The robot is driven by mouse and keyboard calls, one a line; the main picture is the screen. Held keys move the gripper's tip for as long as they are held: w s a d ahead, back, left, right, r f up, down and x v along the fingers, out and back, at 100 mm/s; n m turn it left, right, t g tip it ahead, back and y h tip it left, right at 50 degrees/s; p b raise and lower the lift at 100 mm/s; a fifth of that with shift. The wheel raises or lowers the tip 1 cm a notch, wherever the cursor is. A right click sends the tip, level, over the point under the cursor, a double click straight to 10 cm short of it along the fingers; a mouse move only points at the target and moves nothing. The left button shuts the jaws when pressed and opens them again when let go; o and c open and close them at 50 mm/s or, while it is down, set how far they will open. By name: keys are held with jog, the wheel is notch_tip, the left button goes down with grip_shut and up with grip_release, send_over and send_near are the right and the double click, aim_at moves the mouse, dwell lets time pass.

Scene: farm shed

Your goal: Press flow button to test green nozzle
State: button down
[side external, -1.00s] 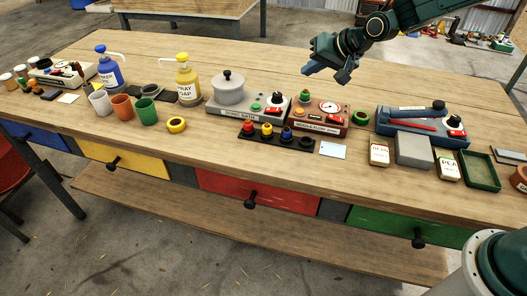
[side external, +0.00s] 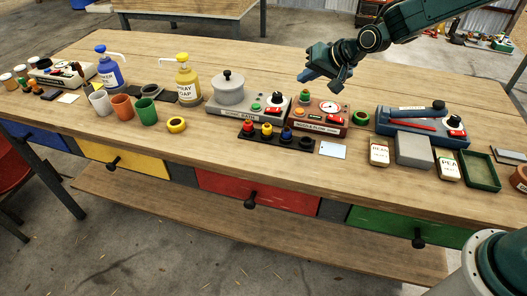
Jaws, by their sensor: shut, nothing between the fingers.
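The red nozzle flow unit (side external: 318,126) stands on the workbench right of centre, with a round gauge (side external: 331,107) and a red-and-white switch (side external: 333,118) on top. A small fitting with green and orange colouring (side external: 302,105) stands at its left end; I cannot tell nozzle from button there. A green ring (side external: 361,117) sits at its right. My gripper (side external: 322,82) is shut and empty, above and behind the unit, apart from it.
A grey bath unit with a pot (side external: 229,87) stands left. A blue-grey device (side external: 420,124) stands right. Bench space (side external: 270,62) behind is clear.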

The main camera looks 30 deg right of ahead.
aim_at(303, 112)
jog(key=shift+f, duration=3.65)
jog(key=shift+f, duration=0.9)
dwell(0.5)
jog(key=shift+r, duration=0.9)
jog(key=shift+r, duration=0.1)
jog(key=shift+r, duration=2.4)
